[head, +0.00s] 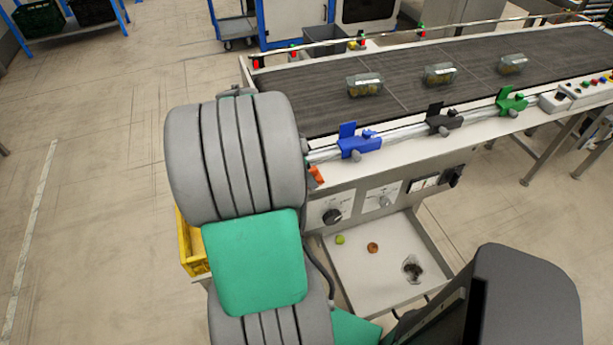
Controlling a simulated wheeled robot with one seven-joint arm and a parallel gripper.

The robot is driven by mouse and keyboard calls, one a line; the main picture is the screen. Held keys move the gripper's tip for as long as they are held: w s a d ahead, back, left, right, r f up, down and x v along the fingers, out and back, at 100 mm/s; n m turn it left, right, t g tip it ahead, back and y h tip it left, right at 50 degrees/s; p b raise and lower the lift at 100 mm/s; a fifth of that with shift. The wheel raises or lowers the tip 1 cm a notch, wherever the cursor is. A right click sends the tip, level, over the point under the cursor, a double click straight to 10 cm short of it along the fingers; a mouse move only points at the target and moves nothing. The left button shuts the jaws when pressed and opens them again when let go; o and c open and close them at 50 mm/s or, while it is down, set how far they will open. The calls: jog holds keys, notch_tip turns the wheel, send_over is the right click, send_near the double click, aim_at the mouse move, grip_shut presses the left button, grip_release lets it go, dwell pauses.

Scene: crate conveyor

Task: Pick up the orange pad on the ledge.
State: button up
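A small orange piece (316,175), which may be the orange pad, shows at the near left end of the conveyor's pale side ledge (395,143). It is just right of my grey arm link, which seems to cover part of it. Its full shape cannot be told. My gripper is not in view; my grey and green arm links fill the left middle of the picture.
Blue (357,143), black (441,120) and green (511,102) clamps sit along the ledge. Several clear packs ride the dark belt (405,85). Below is a metal tray (352,285) with small round items. A yellow crate (187,245) is partly behind my arm. The left floor is mostly clear.

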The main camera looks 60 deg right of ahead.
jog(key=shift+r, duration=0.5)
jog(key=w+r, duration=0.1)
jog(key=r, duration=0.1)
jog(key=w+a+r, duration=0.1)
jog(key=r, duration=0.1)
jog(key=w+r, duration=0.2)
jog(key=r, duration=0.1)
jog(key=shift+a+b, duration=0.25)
jog(key=shift+b, duration=0.05)
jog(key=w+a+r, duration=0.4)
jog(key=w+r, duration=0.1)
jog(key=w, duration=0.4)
jog(key=shift+p, duration=0.4)
